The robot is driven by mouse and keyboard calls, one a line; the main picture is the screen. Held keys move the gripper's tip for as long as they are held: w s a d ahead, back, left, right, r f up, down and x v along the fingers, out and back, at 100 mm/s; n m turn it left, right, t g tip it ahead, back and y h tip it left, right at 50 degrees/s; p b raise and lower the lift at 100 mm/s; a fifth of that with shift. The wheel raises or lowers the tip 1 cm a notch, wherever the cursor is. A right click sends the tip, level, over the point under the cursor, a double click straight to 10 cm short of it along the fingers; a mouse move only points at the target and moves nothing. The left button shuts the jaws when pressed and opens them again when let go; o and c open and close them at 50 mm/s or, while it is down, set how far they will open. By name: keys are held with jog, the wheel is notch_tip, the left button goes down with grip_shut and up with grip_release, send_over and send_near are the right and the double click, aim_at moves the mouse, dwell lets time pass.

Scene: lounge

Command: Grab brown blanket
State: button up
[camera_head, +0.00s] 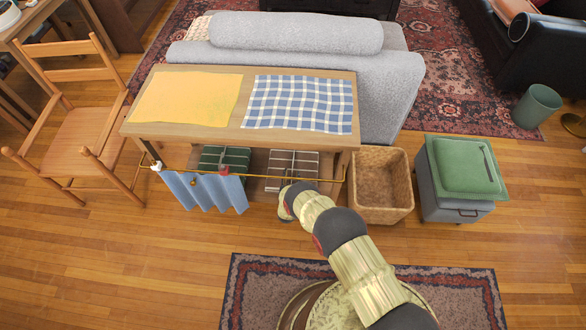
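A brown-grey folded cloth with pale stripes (293,163) lies on the lower shelf of the wooden table, right of centre. It is the only brownish cloth I see, and I cannot be sure it is the blanket. The tabletop partly covers it, and a brass rail runs in front of it. My arm reaches up from the bottom right and ends just in front of this part of the shelf. My gripper itself does not show; the arm's end links hide it. I cannot see any contact with the cloth.
A yellow cloth (187,98) and a blue checked cloth (299,104) lie on the tabletop (171,131). A green striped cloth (224,159) shares the shelf. A blue cloth (205,192) hangs from the rail (262,177). A wicker basket (381,201) and green-topped bin (462,169) stand right; a chair (82,141) left.

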aim_at(292, 166)
jog(key=b+x, duration=0.4)
jog(key=x, duration=0.3)
jog(key=shift+f, duration=0.15)
jog(key=shift+w, duration=0.15)
grip_shut()
dwell(0.9)
jog(key=shift+r, duration=0.2)
